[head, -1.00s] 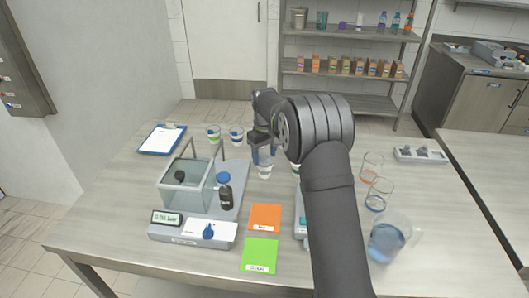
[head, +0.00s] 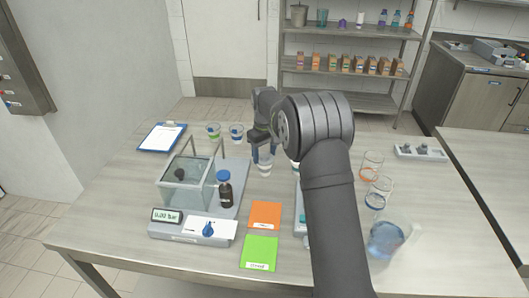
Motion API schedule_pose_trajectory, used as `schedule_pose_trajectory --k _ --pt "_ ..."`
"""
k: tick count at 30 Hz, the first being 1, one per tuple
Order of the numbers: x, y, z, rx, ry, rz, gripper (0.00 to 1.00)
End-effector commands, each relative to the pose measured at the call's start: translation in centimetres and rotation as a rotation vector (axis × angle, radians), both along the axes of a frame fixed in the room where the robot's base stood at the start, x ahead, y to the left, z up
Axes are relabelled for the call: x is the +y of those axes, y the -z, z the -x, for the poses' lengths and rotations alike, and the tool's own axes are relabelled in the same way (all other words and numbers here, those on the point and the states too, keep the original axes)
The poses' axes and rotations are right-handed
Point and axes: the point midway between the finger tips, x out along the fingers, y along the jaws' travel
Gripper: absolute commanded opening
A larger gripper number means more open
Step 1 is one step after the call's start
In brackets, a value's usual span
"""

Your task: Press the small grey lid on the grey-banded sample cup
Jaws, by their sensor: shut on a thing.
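A clear cup (head: 265,170) stands upright on the table directly below my gripper, left of my arm. It looks like the grey-banded sample cup, but its band is too small to read clearly. My gripper (head: 263,151) points down at the cup's mouth, with its fingertips at or just above the rim; I cannot tell whether they touch it. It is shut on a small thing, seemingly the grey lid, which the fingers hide.
Two banded cups (head: 214,131) (head: 236,132) stand behind left. A glass-walled device (head: 187,185) and blue-capped bottle (head: 224,188) are left. Orange (head: 265,215) and green (head: 260,252) cards lie in front. Glasses (head: 372,163), a jug (head: 386,238) and a tray (head: 403,153) are right.

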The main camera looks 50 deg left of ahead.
Motion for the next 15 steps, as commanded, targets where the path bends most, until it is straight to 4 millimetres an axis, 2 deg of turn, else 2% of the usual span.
schedule_pose_trajectory --k 12,13,15 --pt "-0.01 0.34 0.0 0.0 0.0 0.0 0.37" --pt "-0.01 0.34 0.0 0.0 0.0 0.0 0.59" --pt "0.0 0.33 0.0 0.0 0.0 0.0 0.73"
